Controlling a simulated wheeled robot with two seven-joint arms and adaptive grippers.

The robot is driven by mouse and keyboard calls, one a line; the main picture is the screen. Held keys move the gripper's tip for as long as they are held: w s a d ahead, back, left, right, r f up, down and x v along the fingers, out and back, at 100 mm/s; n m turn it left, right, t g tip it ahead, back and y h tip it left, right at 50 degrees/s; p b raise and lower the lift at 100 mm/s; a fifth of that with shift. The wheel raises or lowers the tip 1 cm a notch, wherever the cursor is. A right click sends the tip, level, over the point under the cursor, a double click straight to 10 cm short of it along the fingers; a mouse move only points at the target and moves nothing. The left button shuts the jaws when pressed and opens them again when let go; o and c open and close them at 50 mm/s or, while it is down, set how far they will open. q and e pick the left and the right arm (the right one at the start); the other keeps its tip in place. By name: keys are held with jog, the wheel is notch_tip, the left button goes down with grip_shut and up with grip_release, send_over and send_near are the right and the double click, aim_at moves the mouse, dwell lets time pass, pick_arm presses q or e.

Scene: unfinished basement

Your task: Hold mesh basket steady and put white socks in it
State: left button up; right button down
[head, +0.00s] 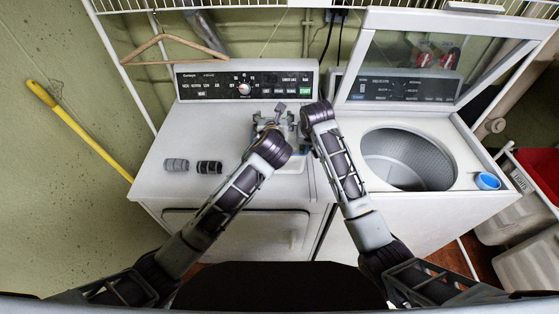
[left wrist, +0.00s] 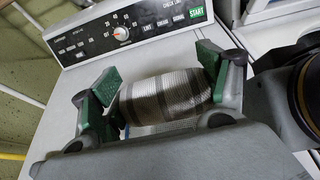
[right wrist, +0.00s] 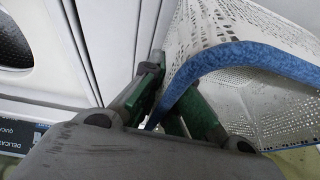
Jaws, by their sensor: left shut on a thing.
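A rolled pair of white socks with grey bands (left wrist: 168,97) sits between the pads of my left gripper (left wrist: 160,78), which is shut on it. In the head view my left gripper (head: 270,124) is above the dryer top, near the control panel. The white mesh basket (right wrist: 225,25) with a blue rim fills the upper right of the right wrist view. A strip of its mesh (left wrist: 162,128) shows just below the socks in the left wrist view. My right gripper (right wrist: 172,108) has its green pads around the blue rim; its grip on it is unclear. Arms mostly hide the basket in the head view.
A grey rolled pair (head: 176,165) and a black striped rolled pair (head: 209,167) lie on the left of the white dryer (head: 160,190). An open washer (head: 405,160) stands to the right, with a blue cup (head: 487,181) on its edge. A wooden hanger (head: 172,50) hangs behind.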

pick_arm(q)
jog(key=shift+f, duration=1.75)
jog(key=o, duration=1.1)
jog(key=shift+s, duration=0.2)
jog(key=shift+v, duration=5.8)
jog(key=shift+w+r, duration=0.1)
jog(key=shift+r, duration=0.05)
pick_arm(e)
jog(key=c, duration=1.6)
grip_release()
